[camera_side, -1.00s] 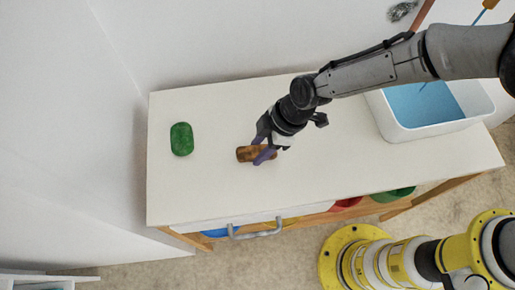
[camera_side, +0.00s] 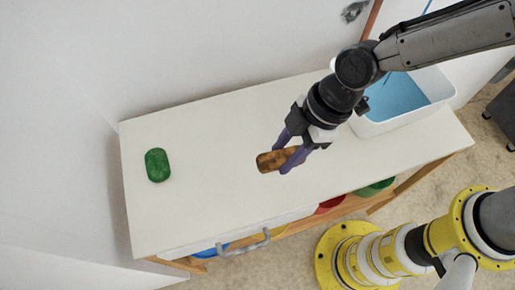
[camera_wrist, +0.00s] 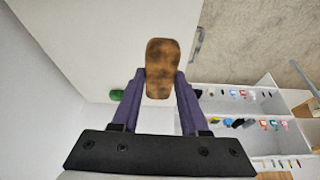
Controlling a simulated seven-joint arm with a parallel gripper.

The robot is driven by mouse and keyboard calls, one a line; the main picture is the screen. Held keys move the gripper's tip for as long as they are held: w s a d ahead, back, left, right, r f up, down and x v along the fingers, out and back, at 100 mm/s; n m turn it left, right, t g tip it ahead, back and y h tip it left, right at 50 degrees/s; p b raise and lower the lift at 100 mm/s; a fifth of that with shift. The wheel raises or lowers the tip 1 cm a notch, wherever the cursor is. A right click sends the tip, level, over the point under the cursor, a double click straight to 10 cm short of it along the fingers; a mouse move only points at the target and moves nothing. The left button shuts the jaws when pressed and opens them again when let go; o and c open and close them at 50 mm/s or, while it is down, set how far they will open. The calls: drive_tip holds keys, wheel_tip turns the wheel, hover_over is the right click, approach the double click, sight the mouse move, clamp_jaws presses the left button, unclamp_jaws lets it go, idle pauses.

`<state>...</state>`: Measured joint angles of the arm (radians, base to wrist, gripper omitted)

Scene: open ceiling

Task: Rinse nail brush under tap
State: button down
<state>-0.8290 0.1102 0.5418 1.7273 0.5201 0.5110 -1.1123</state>
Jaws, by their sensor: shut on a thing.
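The nail brush (camera_side: 272,160) is a brown, wood-like block with rounded ends. My gripper (camera_side: 292,158) has purple fingers and is shut on the brush near one end. In the side view it appears held above the white counter top. In the wrist view the brush (camera_wrist: 161,68) stands out lengthwise between the two purple fingers of my gripper (camera_wrist: 161,88). A white basin (camera_side: 440,101) with a blue inside sits at the right end of the counter, partly behind my arm. The tap itself cannot be made out clearly; a thin copper-coloured pipe (camera_side: 372,20) runs on the wall.
A green rounded block (camera_side: 157,165) lies on the left of the white counter (camera_side: 215,150). The counter between it and the brush is clear. A grey handle (camera_side: 245,243) and coloured bins (camera_side: 330,205) are along the front. The wall stands close behind.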

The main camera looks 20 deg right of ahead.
drive_tip(key=d, duration=0.1)
drive_tip(key=s+d+r, duration=0.1)
drive_tip(key=s, duration=0.1)
drive_tip(key=shift+d+r, duration=0.25)
drive_tip(key=shift+d, duration=0.15)
drive_tip(key=w+d, duration=0.3)
drive_tip(key=d, duration=1.5)
drive_tip(key=w+d, duration=0.2)
drive_tip(key=d, duration=1.6)
drive_tip(key=w+d+f, duration=0.1)
drive_tip(key=w+f, duration=0.1)
drive_tip(key=w, duration=1.2)
drive_tip(key=shift+f, duration=0.3)
drive_tip(key=shift+w, duration=0.15)
drive_tip(key=shift+d, duration=0.2)
drive_tip(key=shift+d, duration=0.4)
